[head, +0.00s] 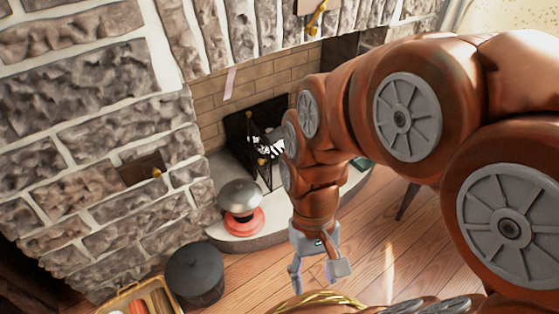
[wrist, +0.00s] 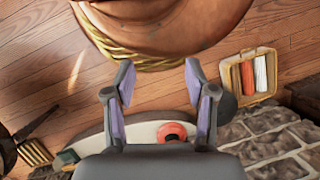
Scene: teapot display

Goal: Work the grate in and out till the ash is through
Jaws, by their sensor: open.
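A black fire grate (head: 240,128) stands in the brick fireplace opening, with black-and-white pieces in it. A small brass knob (head: 262,162) shows at its front. My arm hides its right part, and I cannot tell whether ash lies under it. My gripper (head: 319,274) hangs over the wooden floor in front of the hearth, apart from the grate. It is open and empty, pointing down. In the wrist view, its two fingers (wrist: 160,78) are spread with nothing between them, and the grate cannot be made out.
A silver dome (head: 238,194) sits on a red base (head: 243,222) on the pale hearth (head: 265,238). A dark lidded bin (head: 195,272) and an open case (head: 128,293) stand at lower left. A dark plate (head: 138,170) with a brass knob is on the stone wall. Floor right of the gripper looks clear.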

